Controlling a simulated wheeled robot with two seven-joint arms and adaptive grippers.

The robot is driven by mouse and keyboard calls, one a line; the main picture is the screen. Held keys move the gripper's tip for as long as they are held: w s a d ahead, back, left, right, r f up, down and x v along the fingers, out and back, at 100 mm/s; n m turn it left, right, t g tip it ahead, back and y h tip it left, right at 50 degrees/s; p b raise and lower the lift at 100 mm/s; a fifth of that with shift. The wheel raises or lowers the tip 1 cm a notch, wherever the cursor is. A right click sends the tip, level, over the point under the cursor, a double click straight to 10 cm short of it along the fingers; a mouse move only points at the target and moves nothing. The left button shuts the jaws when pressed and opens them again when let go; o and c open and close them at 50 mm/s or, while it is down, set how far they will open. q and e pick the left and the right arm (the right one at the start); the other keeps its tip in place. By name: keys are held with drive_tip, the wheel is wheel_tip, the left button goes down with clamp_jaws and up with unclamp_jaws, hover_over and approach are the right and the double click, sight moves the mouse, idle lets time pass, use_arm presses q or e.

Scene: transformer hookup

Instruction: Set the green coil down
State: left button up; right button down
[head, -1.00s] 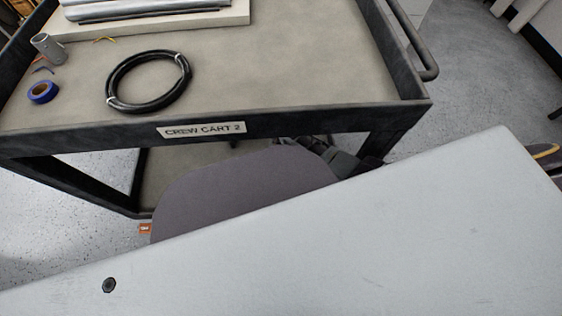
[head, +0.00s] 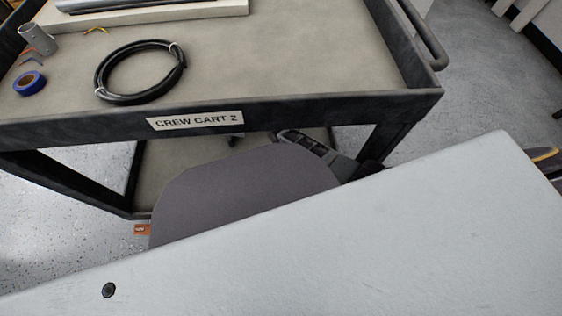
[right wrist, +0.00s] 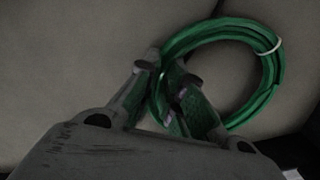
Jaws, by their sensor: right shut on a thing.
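The green coil (right wrist: 271,72) is a ring of green cable with a pale tie, in the right wrist view. My right gripper (right wrist: 170,85) is shut on the left side of the ring, and the rest of the coil extends up and to the right of the fingers. A beige surface lies behind the coil; I cannot tell whether the coil touches it. The green coil does not show in the head view. A dark part of my own arm shows there between the cart and my grey body panel. My left gripper is not in view.
The crew cart (head: 300,108) has a raised dark rim. On its top are a black cable coil (head: 103,72), blue tape (head: 37,87), a grey cylinder (head: 38,38) and a pale board (head: 150,22). The top's right half is clear. A beige lower shelf (head: 180,160) shows below.

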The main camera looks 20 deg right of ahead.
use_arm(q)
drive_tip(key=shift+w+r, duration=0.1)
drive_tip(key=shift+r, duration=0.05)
use_arm(e)
drive_tip(key=shift+f, duration=0.1)
drive_tip(key=c, duration=1.5)
unclamp_jaws()
drive_tip(key=shift+c, duration=0.2)
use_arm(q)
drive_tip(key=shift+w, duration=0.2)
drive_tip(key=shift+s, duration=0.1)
